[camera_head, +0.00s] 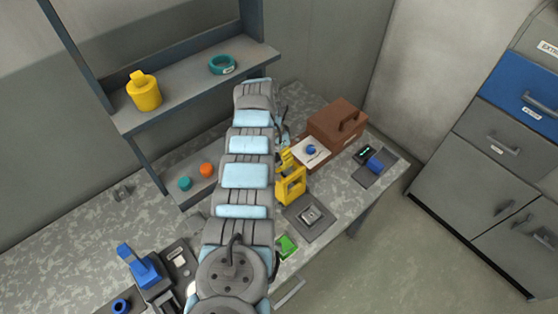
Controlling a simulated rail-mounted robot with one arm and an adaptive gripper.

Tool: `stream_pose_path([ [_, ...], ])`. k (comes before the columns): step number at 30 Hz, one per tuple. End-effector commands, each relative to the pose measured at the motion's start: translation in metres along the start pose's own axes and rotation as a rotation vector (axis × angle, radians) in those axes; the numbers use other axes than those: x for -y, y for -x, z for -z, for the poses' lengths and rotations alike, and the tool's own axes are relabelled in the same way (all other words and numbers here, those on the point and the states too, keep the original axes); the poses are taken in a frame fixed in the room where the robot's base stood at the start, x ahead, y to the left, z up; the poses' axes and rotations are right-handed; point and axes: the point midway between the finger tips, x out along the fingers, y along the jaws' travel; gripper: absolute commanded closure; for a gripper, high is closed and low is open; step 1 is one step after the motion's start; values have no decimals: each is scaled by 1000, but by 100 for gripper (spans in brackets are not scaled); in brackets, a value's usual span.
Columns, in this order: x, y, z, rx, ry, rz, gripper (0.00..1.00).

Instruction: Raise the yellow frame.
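The yellow frame (291,186) stands upright on the bench, just right of my arm. It has an opening in its middle, and a yellow upper part shows just behind it. My arm crosses the middle of the view and covers its left side. Only small dark parts near the end of my arm, probably my gripper (282,133), show behind the frame. The fingertips are hidden, so I cannot tell whether they touch the frame or are open or shut.
A dark plate with a metal block (311,215) lies right of the frame, and a green piece (287,246) lies in front. A white board with a blue knob (311,149) and a brown box (337,122) stand behind. A shelf (190,78) stands at left.

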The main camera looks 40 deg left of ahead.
Motion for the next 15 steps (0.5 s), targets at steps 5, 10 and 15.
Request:
stream_pose_path([
  [5, -3, 13, 0, -1, -1, 3, 61],
  [10, -7, 42, 2, -6, -1, 9, 61],
  [15, -12, 66, 2, -5, 0, 12, 61],
])
